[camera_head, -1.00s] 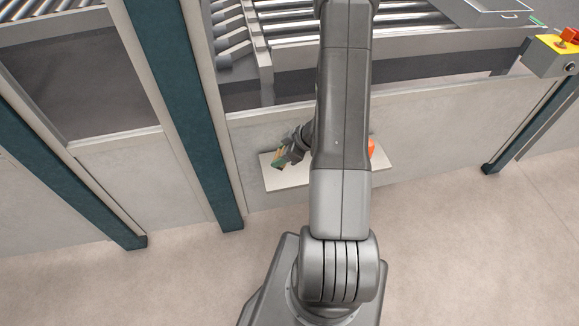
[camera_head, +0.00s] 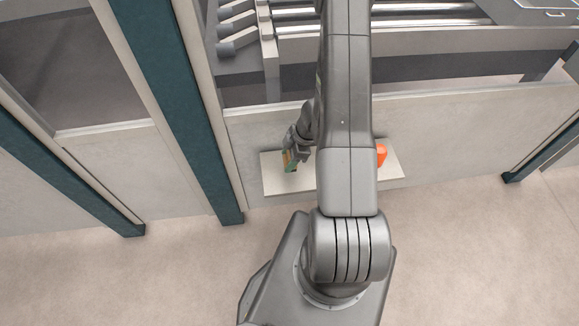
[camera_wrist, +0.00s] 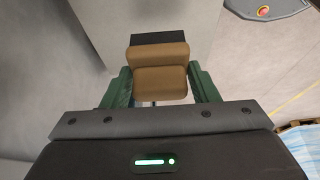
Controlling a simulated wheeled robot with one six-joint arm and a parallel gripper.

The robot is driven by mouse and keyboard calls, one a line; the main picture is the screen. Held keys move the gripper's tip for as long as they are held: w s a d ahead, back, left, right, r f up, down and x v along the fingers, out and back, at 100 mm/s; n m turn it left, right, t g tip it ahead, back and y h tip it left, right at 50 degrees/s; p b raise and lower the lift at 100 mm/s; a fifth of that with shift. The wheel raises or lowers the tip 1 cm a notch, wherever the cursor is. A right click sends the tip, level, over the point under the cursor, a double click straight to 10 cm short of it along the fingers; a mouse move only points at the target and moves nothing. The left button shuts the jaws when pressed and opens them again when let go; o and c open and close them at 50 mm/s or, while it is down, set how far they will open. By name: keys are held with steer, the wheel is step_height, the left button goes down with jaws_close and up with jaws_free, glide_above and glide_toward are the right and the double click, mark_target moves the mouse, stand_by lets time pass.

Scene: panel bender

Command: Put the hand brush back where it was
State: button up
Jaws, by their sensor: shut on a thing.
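The hand brush, a brown block with a dark end, sits between the green fingers of my gripper (camera_wrist: 160,72) in the wrist view. My gripper is shut on the brush (camera_wrist: 160,78). In the head view my gripper (camera_head: 291,160) shows small, left of my arm, over the left part of a pale shelf (camera_head: 274,182) on the low wall. Only a little of the brush can be made out there. I cannot tell whether it touches the shelf. My arm hides the middle of the shelf.
An orange object (camera_head: 382,155) stands on the right part of the shelf, partly behind my arm. A dark teal post (camera_head: 186,120) rises left of the shelf, and another (camera_head: 540,150) stands at the right. A roller conveyor (camera_head: 420,15) lies behind the wall. The floor in front is clear.

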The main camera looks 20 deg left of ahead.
steer(key=shift+f+b, duration=0.65)
steer(key=shift+f, duration=1.4)
steer(key=shift+f, duration=0.1)
steer(key=o, duration=0.9)
steer(key=p+v, duration=0.5)
steer(key=v, duration=0.7)
